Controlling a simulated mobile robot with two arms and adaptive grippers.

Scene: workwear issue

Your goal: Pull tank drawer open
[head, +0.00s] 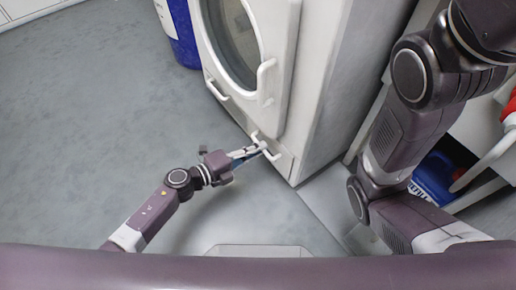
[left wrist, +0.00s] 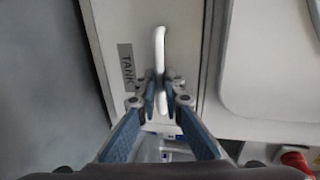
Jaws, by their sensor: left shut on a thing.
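The tank drawer (head: 284,161) is at the bottom of a white machine with a round door. In the left wrist view its pale front (left wrist: 180,45) carries a dark "TANK" label (left wrist: 127,68). Its white bar handle (left wrist: 159,45) stands out from the front, and it also shows in the head view (head: 270,153). In the head view the drawer front looks about level with the machine. My left gripper (head: 257,149) is shut on the handle, with a blue-padded finger on each side in the left wrist view (left wrist: 162,98). My right gripper is out of view.
The machine's round door (head: 236,40) is above, with its own handle (head: 265,78). Another handle (head: 216,89) is low at left. A blue drum (head: 181,35) stands behind left. A blue container (head: 434,178) is at right. Grey floor (head: 90,120) is open at left.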

